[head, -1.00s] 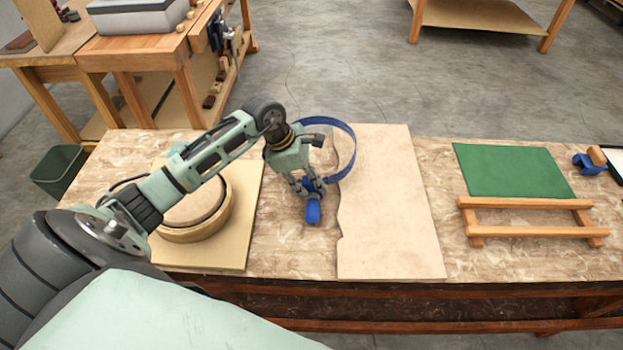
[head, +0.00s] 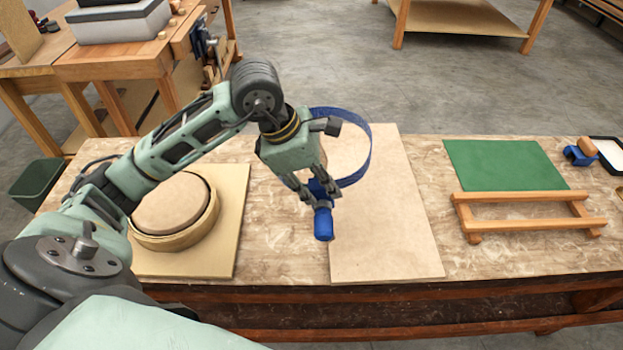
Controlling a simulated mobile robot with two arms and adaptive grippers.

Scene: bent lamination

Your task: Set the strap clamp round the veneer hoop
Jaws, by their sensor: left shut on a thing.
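The strap clamp (head: 363,166) is a blue band loop with a blue handle (head: 324,224). My left gripper (head: 320,192) is shut on the clamp where handle and band meet. It holds the clamp over the left part of the pale board, with the loop reaching back and to the right. The veneer hoop (head: 178,238) is a pale wooden ring around a round form (head: 172,204), on a tan base board (head: 232,225) at the left of the bench. The clamp is apart from the hoop, to its right. My right gripper is not in view.
A green mat (head: 505,164), a wooden rack (head: 528,211) and a blue tool (head: 578,156) are at the right. A dark green bin (head: 38,185) stands beyond the left end.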

